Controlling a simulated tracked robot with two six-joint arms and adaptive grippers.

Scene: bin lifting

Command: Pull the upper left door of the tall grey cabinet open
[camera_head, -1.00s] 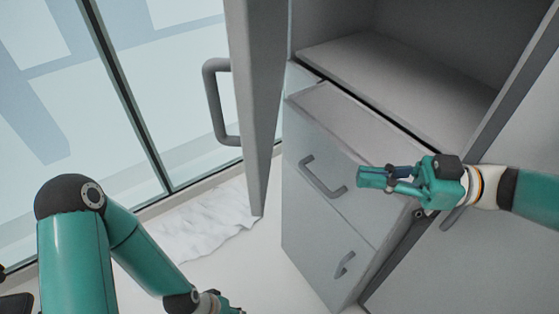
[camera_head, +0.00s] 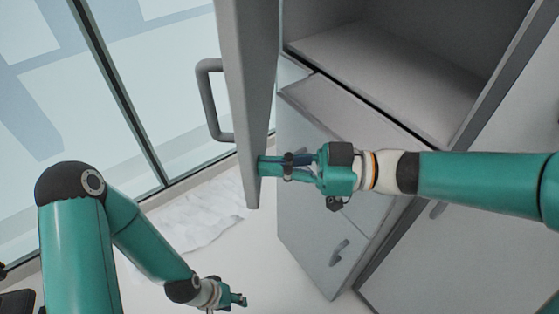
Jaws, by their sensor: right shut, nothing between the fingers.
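The upper left door (camera_head: 250,75) of the tall grey cabinet (camera_head: 385,75) stands swung open, seen nearly edge-on, with its grey handle (camera_head: 207,105) on the left side. The open upper compartment shows behind it. My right gripper (camera_head: 262,168) is shut and empty, with its fingertips at the lower part of the door's inner side; they look to touch it, but I cannot tell for sure. My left gripper (camera_head: 241,299) is low in the picture, below the door and away from it; its fingers are too small to read.
Lower drawers with handles (camera_head: 338,252) stand under the open compartment, partly hidden by my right arm. A glass wall (camera_head: 150,60) runs along the left. A crumpled white sheet (camera_head: 200,222) lies on the floor below the door. Floor at the bottom middle is clear.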

